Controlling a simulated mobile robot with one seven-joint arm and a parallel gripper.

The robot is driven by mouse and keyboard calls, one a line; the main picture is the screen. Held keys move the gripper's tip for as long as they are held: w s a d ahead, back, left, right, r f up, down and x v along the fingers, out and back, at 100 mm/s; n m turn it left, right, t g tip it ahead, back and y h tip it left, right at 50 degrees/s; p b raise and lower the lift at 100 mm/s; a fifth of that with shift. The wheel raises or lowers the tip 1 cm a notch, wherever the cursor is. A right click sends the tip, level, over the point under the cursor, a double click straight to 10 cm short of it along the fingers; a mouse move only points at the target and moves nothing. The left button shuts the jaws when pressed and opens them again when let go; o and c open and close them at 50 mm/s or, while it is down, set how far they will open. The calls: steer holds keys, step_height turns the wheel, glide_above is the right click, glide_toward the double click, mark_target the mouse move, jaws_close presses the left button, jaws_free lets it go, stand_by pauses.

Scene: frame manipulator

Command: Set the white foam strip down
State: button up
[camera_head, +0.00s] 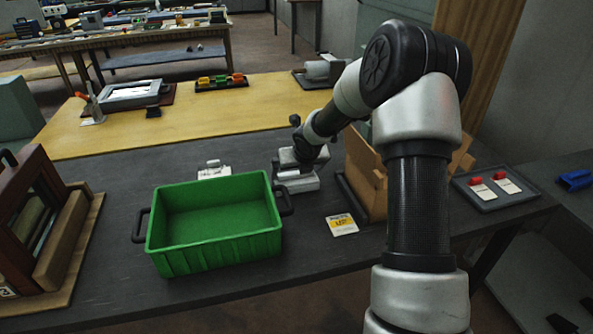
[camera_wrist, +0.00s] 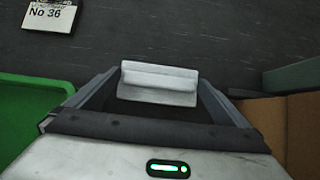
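The white foam strip (camera_wrist: 158,84) shows in the wrist view as a short pale piece with a raised ridge. It lies crosswise between my two fingertips, its ends against them. My gripper (camera_wrist: 158,80) appears shut on it, with the dark table beyond. In the head view my gripper (camera_head: 297,183) is low over the dark table, between the green crate and the brown cardboard box. There I cannot separate the strip from the pale gripper parts, nor tell whether it touches the table.
The green crate (camera_head: 213,249) stands left of my gripper, and the cardboard box (camera_head: 365,175) stands close on its right. A white "No 36" card (camera_wrist: 48,16) lies behind the crate. A yellow-and-white card (camera_head: 341,224) lies in front of the box. A grey tray (camera_head: 497,203) is at right.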

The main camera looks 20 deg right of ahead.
steer(key=p+v, duration=0.4)
steer(key=v, duration=0.8)
steer(key=shift+r, duration=0.2)
